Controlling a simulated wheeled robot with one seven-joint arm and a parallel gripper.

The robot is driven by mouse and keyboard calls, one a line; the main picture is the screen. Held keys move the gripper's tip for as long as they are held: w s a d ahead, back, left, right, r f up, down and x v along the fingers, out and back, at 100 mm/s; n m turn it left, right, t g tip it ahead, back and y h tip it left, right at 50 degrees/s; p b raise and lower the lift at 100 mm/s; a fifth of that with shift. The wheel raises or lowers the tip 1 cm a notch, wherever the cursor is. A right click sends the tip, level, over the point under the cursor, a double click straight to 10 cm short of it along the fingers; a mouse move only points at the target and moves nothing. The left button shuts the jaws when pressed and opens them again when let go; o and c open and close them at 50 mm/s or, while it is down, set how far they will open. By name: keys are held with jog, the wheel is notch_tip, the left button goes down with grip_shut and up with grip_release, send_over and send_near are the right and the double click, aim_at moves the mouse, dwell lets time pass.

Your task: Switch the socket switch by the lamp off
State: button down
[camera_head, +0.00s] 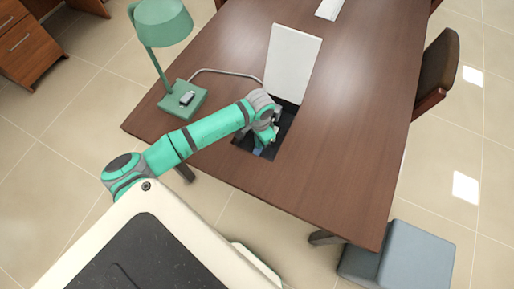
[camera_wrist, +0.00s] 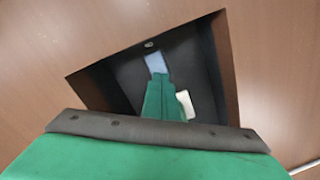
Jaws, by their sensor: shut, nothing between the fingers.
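The lamp (camera_head: 162,22) is green and stands at the desk's left end, with a small dark and light piece on its base. A dark recess (camera_head: 241,140) is set in the desk top, and its pale lid (camera_head: 293,58) stands open behind it. My gripper (camera_head: 259,150) reaches down into the recess. In the wrist view my gripper (camera_wrist: 156,65) is shut and empty, its bluish tips close to the recess's dark inner surface (camera_wrist: 205,75). A small white piece (camera_wrist: 186,104) shows beside the fingers; I cannot tell whether it is the socket switch. Its setting is not readable.
A pale cable (camera_head: 225,72) runs from the lamp towards the recess. The brown desk top (camera_head: 345,130) is clear to the right. A grey stool (camera_head: 400,262) stands at the lower right, a chair (camera_head: 438,70) at the right, and a wooden cabinet (camera_head: 28,50) at the upper left.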

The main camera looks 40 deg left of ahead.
jog(key=shift+f, duration=0.75)
dwell(0.5)
notch_tip(320, 180, up, 12)
dwell(1.5)
jog(key=shift+w, duration=0.1)
dwell(0.4)
